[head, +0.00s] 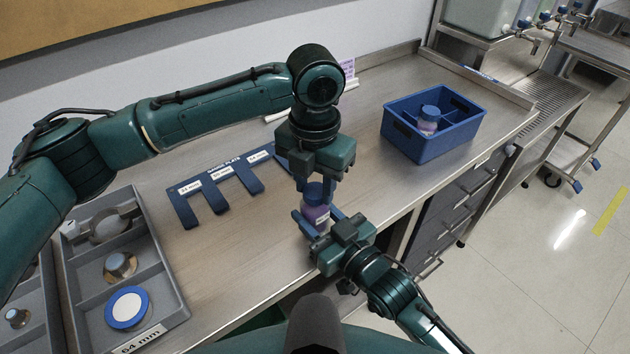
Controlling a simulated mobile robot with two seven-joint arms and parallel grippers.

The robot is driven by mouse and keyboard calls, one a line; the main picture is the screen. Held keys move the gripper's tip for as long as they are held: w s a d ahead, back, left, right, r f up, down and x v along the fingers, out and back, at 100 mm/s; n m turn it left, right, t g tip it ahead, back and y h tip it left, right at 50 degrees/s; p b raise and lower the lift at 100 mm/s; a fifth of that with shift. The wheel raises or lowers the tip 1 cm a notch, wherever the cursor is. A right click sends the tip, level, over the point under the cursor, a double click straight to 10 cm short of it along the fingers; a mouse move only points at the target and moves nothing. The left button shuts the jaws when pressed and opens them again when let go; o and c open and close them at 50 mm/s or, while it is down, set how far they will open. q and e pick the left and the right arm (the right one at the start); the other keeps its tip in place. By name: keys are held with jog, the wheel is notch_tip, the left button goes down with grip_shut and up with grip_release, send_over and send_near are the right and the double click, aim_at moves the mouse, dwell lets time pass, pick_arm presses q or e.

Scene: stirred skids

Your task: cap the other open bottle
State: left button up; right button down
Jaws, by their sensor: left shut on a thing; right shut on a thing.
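A bottle with purple contents (316,214) is held near the front edge of the steel bench. My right gripper (317,224) is shut around its body from the front. A blue cap (313,191) is at the bottle's top, and my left gripper (313,184) is shut on it from above. I cannot tell whether the cap is seated on the neck. Another bottle (428,122) with a blue cap stands in the blue divided crate (462,143) at the right.
A grey compartment tray (172,292) at the left holds a blue-rimmed white lid (127,307) and metal parts. A blue slotted gauge plate (181,205) lies behind my grippers. Bench between gauge plate and crate is mostly clear.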

pick_arm(q)
jog(key=m, duration=0.4)
jog(key=shift+m, duration=0.3)
jog(key=o, duration=1)
jog(key=shift+c, duration=0.2)
jog(key=shift+r, duration=0.15)
jog(key=shift+r, duration=2.1)
jog(key=shift+c, duration=0.5)
